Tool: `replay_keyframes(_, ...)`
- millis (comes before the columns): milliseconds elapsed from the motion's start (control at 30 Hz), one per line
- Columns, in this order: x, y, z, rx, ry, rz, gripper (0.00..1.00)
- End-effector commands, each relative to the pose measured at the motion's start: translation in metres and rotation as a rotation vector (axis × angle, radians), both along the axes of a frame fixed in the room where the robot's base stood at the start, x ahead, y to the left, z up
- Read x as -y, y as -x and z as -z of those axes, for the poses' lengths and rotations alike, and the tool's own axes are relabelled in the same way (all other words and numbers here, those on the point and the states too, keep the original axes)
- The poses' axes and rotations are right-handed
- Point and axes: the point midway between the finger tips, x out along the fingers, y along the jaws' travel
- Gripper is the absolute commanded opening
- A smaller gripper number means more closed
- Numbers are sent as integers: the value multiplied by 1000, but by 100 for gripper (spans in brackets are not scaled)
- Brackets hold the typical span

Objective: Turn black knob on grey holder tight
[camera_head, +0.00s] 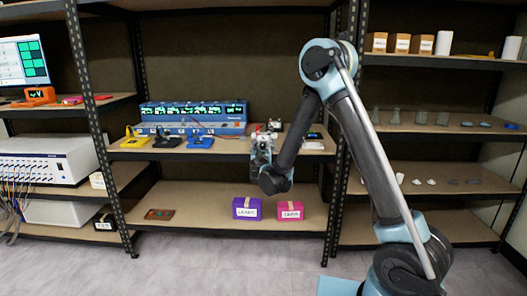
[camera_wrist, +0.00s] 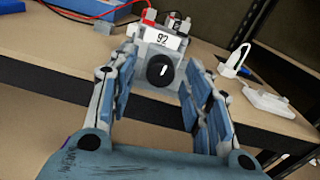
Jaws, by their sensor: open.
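The black knob (camera_wrist: 161,70) is a round black dial with a white mark, in the middle of the wrist view. The holder stands at the front edge of the shelf. My gripper (camera_wrist: 158,90) is open, with a finger on each side of the knob and holder; I cannot tell if either finger touches. In the head view my gripper (camera_head: 262,150) is at the middle shelf and largely covers the holder, so the knob is hidden there.
A blue instrument (camera_head: 193,115) with green displays stands at the back of the middle shelf (camera_head: 165,150). Yellow and blue devices sit to the left. In the wrist view, a white hook-shaped item (camera_wrist: 235,62) and a white flat piece (camera_wrist: 268,100) lie right of the holder. A red cable runs behind.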

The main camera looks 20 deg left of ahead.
Motion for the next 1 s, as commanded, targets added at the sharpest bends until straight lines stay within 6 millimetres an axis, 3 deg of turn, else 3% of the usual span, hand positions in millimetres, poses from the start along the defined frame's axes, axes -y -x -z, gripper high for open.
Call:
replay_keyframes(200, 0, 0, 0, 0, 0, 0, 45)
replay_keyframes(267, 0, 0, 0, 0, 0, 0, 34)
replay_keyframes(400, 0, 0, 0, 0, 0, 0, 2)
replay_keyframes(767, 0, 0, 0, -6, -25, 1, 1)
replay_keyframes(1000, 0, 0, 0, -34, -142, 1, 1)
